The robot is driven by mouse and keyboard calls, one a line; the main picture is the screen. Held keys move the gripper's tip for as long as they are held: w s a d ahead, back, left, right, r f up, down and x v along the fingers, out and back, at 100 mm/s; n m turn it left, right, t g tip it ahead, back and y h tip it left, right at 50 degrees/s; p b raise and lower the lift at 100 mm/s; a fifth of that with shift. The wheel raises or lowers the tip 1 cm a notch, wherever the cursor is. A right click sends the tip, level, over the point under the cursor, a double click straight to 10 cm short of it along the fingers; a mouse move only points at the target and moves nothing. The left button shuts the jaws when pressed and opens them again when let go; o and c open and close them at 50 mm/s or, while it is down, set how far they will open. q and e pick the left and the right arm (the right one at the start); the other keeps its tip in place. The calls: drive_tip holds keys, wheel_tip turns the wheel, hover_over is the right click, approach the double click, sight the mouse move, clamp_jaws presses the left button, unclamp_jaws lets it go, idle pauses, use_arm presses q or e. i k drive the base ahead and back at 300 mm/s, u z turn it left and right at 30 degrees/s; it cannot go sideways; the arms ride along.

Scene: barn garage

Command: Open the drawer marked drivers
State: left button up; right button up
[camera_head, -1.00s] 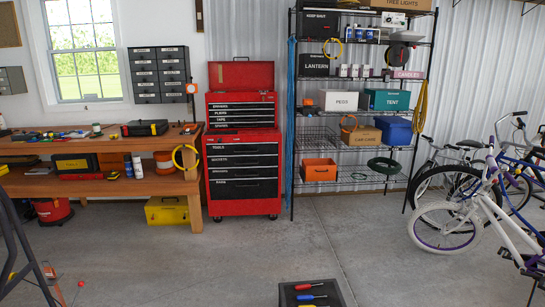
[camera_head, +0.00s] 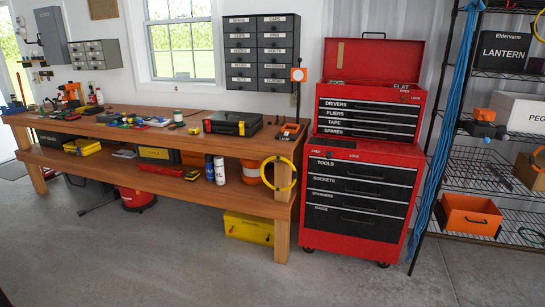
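A red tool chest (camera_head: 363,150) stands right of the workbench, with a smaller top chest on a wider rolling cabinet. The drawer marked drivers (camera_head: 367,106) is the uppermost black-fronted drawer of the top chest, above pliers, tape and spares. It looks shut. The lid of the top chest (camera_head: 372,64) stands open. The lower cabinet's drawers (camera_head: 358,190), marked tools, sockets and others, also look shut. Neither of my grippers is in view.
A long wooden workbench (camera_head: 215,128) with tools runs along the wall to the left. A wire shelf rack (camera_head: 475,165) stands close on the right, with an orange bin (camera_head: 470,214) low on it. Blue rope (camera_head: 445,130) hangs between chest and rack. The concrete floor in front (camera_head: 200,270) is clear.

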sight(377, 106)
drive_tip(key=z, duration=0.25)
drive_tip(key=i, duration=2)
drive_tip(key=z, duration=0.7)
